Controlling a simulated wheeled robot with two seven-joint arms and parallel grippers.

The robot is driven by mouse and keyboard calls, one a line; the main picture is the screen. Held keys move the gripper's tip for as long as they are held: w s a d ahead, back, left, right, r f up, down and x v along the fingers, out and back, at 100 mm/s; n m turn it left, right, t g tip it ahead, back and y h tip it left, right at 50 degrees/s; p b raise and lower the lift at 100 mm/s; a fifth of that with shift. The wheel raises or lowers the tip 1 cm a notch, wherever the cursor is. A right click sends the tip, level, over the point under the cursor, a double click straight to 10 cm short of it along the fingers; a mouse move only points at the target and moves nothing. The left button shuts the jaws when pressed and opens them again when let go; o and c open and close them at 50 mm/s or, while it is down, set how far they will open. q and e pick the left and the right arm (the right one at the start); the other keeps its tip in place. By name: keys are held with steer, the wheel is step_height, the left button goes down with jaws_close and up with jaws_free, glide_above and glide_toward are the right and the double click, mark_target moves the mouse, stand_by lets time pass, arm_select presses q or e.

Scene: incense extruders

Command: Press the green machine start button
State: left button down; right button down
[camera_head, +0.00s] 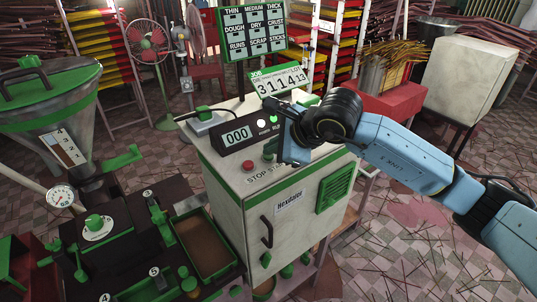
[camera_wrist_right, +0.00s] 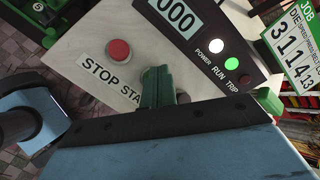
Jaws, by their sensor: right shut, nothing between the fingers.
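The white machine cabinet (camera_head: 228,182) with green trim stands in the middle of the head view. Its red stop button (camera_head: 248,166) sits on the top panel, and also shows in the right wrist view (camera_wrist_right: 118,50). The STOP and START lettering (camera_wrist_right: 105,78) runs below the button spots. My right gripper (camera_head: 268,150) is shut and empty, its green fingertips (camera_wrist_right: 156,86) over the start button's spot. They cover part of the START lettering. The green start button is hidden or cannot be told apart from the fingers, so contact cannot be judged. My left gripper is not in view.
A dark display box (camera_head: 238,134) reads 000, with a white power lamp and green run lamp (camera_wrist_right: 232,64) lit. A job sign (camera_head: 280,80) stands behind it. A green-rimmed hopper (camera_head: 50,95) and a dark machine bench (camera_head: 125,235) stand on the left.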

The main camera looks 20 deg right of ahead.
mark_target(273, 158)
stand_by(0.5)
steer(key=shift+r+p, duration=0.35)
steer(key=shift+r, duration=0.45)
step_height(273, 158, up, 5)
steer(key=shift+r+p, duration=0.1)
steer(key=shift+p, duration=1.1)
